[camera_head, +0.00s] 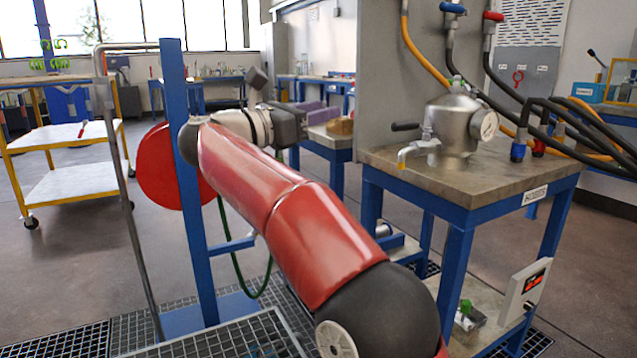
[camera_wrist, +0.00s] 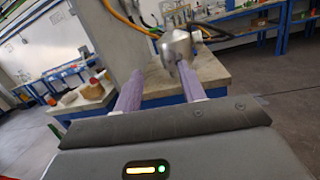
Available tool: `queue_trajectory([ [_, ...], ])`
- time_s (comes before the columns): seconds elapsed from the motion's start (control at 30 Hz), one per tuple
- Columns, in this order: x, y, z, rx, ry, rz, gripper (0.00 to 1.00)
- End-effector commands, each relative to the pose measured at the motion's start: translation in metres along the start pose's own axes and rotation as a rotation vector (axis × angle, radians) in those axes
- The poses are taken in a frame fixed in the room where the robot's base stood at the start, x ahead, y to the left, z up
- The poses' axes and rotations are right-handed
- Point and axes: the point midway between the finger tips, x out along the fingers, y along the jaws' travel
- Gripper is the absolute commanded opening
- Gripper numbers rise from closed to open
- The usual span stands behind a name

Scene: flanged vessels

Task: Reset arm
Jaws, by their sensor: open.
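My arm reaches up and away from the body in the head view. My gripper (camera_head: 322,112) is at its far end, with two purple fingers pointing right. In the wrist view my gripper (camera_wrist: 160,80) has its fingers apart, with nothing held between them. A steel vessel (camera_head: 455,122) with a gauge, a tap and a black handle stands on the blue-legged bench (camera_head: 505,190), right of the gripper. In the wrist view the vessel (camera_wrist: 178,45) shows beyond the fingers, apart from them.
A grey panel (camera_head: 385,70) rises at the bench's left edge. Black and orange hoses (camera_head: 415,50) hang around the vessel. A blue post (camera_head: 185,180) and a red disc (camera_head: 150,170) stand left of my arm. A yellow cart (camera_head: 65,135) is far left, with open floor near it.

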Motion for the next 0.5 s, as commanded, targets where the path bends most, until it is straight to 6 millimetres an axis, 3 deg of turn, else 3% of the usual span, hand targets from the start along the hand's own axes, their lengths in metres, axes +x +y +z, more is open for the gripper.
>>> queue_trajectory([
  [0.27,0.020,0.003,0.059,-0.214,-0.215,0.188,0.40],
  [0.5,0.019,0.000,0.108,-0.644,-0.551,0.419,0.40],
])
